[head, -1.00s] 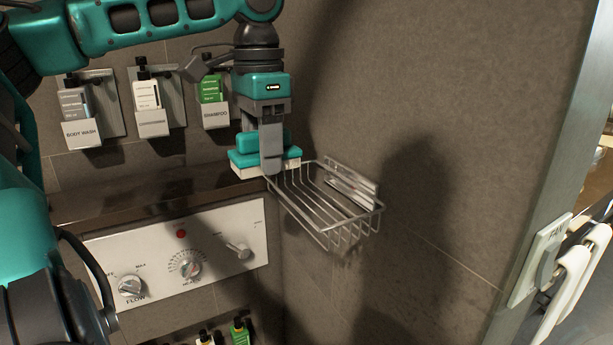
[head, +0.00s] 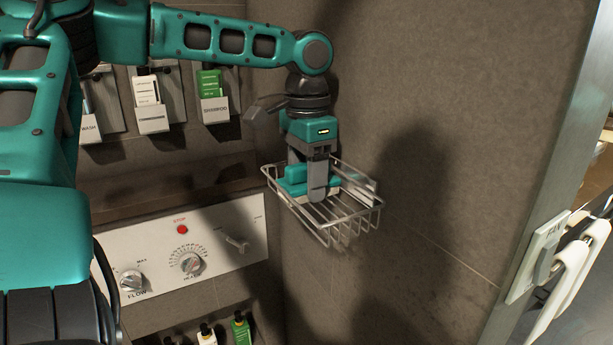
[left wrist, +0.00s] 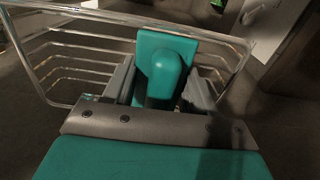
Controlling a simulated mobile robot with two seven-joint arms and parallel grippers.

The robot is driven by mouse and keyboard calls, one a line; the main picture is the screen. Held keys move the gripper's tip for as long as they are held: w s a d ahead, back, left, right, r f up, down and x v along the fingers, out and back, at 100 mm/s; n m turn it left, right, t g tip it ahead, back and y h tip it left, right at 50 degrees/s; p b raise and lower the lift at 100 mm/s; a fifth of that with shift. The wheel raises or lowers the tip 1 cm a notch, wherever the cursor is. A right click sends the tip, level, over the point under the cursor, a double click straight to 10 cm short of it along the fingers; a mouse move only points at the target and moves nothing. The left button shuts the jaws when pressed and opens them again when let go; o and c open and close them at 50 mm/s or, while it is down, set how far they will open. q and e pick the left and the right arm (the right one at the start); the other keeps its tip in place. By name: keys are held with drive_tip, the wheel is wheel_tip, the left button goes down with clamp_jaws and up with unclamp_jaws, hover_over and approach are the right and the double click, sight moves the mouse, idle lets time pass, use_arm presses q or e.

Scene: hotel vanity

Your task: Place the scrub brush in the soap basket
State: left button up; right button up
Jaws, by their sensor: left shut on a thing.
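The soap basket (head: 352,215) is a wire rack fixed to the tiled wall, right of centre in the head view. My left gripper (head: 318,192) points down over the basket and is shut on the teal scrub brush (head: 294,183). The brush has a pale underside and appears within the basket's rim; whether it touches the wires below cannot be told. In the left wrist view the brush (left wrist: 165,62) sits between the fingers (left wrist: 160,98), with the basket wires (left wrist: 75,52) around it. My right gripper is not in view.
Wall dispensers, including a shampoo holder (head: 215,108), hang to the left. A control panel (head: 215,240) with knobs is below them, under a dark ledge (head: 170,190). Small bottles (head: 240,330) stand low down.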

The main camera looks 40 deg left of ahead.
sight(306, 163)
use_arm(q)
drive_tip(key=shift+f, duration=0.1)
drive_tip(key=o, duration=1)
wheel_tip(306, 163, up, 12)
drive_tip(key=shift+r, duration=0.15)
drive_tip(key=shift+s, duration=0.1)
idle(0.5)
